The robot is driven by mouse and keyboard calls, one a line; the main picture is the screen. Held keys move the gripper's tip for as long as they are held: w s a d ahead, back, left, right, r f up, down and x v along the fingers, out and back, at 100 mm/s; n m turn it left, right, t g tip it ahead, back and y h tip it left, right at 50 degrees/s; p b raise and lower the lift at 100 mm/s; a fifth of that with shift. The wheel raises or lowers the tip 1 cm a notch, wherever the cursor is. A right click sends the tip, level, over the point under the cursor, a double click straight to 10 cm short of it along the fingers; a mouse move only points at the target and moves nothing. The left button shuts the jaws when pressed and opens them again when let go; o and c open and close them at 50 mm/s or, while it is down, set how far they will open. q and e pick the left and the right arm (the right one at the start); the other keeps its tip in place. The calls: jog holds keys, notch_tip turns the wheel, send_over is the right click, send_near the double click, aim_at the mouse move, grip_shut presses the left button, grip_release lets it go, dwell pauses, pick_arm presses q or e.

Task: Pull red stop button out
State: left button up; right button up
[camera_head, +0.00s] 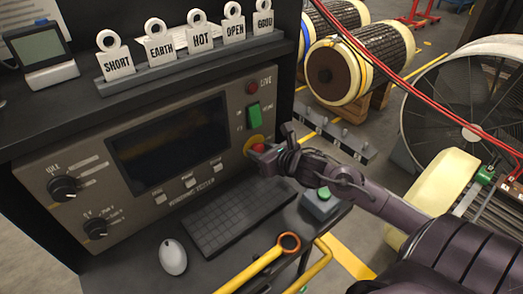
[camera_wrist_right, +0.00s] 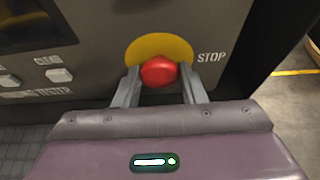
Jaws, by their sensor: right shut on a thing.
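The red stop button (camera_head: 258,149) sits on a yellow round plate at the right side of the grey control panel (camera_head: 130,125). In the right wrist view the red button (camera_wrist_right: 159,71) shows in front of its yellow plate (camera_wrist_right: 146,48), beside the word STOP. My right gripper (camera_head: 262,156) reaches in from the right and is shut on the button. In the right wrist view its two fingers (camera_wrist_right: 160,82) stand on either side of the red cap. How far the button stands out is hard to tell. My left gripper is not in view.
A green switch (camera_head: 254,115) is just above the button. Label tags (camera_head: 200,38) stand on top. A small grey box (camera_head: 320,203) is below my right arm.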

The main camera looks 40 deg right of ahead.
grip_shut()
jog(key=shift+s+f+b, duration=0.1)
jog(key=shift+s+b, duration=0.2)
jog(key=shift+s, duration=0.25)
jog(key=o, duration=0.9)
grip_release()
jog(key=shift+s, duration=0.15)
jog(key=shift+v, duration=3.85)
